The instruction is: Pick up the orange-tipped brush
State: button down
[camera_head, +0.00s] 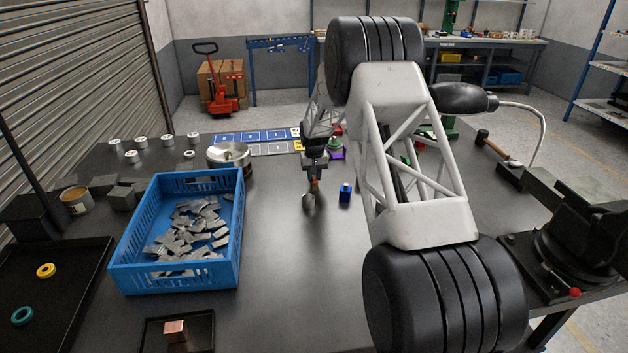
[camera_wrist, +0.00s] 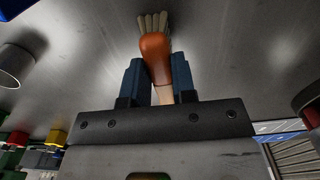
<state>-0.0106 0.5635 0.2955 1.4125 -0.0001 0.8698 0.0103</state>
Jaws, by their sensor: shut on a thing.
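The orange-tipped brush (camera_wrist: 155,48) shows in the wrist view between the two blue fingers of my gripper (camera_wrist: 157,72). Its orange part sits at the fingertips and its pale bristles point away from the gripper. My gripper is shut on it. In the head view my gripper (camera_head: 314,172) is over the middle of the table, and the brush (camera_head: 309,199) hangs below it, bristle end down. I cannot tell whether the bristles touch the table. The rest of the handle is hidden by the gripper.
A small blue object (camera_head: 345,193) stands close to the right of the brush. A blue crate (camera_head: 180,281) of metal pieces is on the left, with a metal round container (camera_head: 229,153) behind it. A vise (camera_head: 565,245) is at the right. The table front centre is clear.

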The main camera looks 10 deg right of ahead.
aim_at(314, 176)
notch_tip(314, 176, up, 10)
dwell(0.8)
